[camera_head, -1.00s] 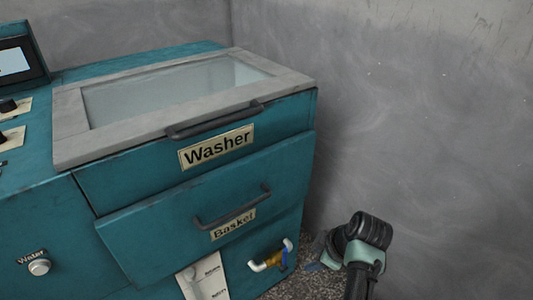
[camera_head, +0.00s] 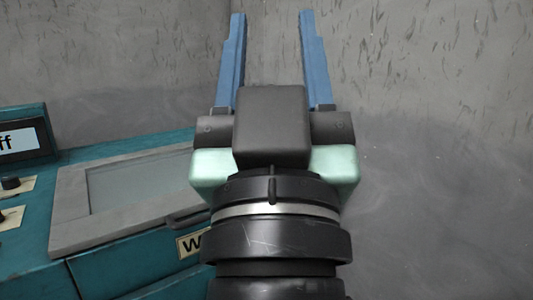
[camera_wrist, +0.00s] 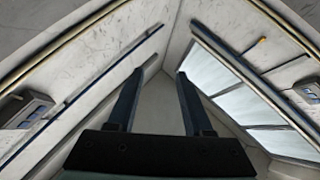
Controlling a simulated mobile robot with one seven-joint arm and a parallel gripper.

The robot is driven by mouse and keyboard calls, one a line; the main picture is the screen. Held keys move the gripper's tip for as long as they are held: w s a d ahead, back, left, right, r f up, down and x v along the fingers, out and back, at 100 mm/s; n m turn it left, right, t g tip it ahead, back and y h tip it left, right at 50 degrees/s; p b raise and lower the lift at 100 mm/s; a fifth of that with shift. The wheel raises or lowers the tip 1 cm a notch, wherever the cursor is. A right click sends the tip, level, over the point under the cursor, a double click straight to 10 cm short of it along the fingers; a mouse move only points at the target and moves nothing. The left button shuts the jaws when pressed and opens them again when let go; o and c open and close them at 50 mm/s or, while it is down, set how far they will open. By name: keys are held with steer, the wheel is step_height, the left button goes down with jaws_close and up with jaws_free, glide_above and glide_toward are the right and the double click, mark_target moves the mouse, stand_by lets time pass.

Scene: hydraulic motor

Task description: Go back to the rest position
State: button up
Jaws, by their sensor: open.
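My gripper (camera_head: 271,25) is raised in the middle of the head view, with its two blue fingers pointing up, wide apart and empty. The wrist view also shows my gripper (camera_wrist: 156,80), with nothing between the two dark fingers. The teal washer (camera_head: 120,262) stands to the left and lower in the head view. Its grey-framed glass lid (camera_head: 65,205) lies shut. My wrist and arm hide the right part of the washer and most of its label.
A small screen reading "ff" (camera_head: 18,142) and knobs on pale plates (camera_head: 15,185) sit at the left edge. Grey walls (camera_head: 440,150) close the space behind and to the right. In the wrist view, bright window panes (camera_wrist: 225,85) and rails show around the fingers.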

steer(key=s+r+t+p, duration=0.1)
steer(key=s+r+p, duration=0.2)
steer(key=r+p, duration=2.7)
step_height(320, 180, up, 2)
steer(key=shift+a+m, duration=0.3)
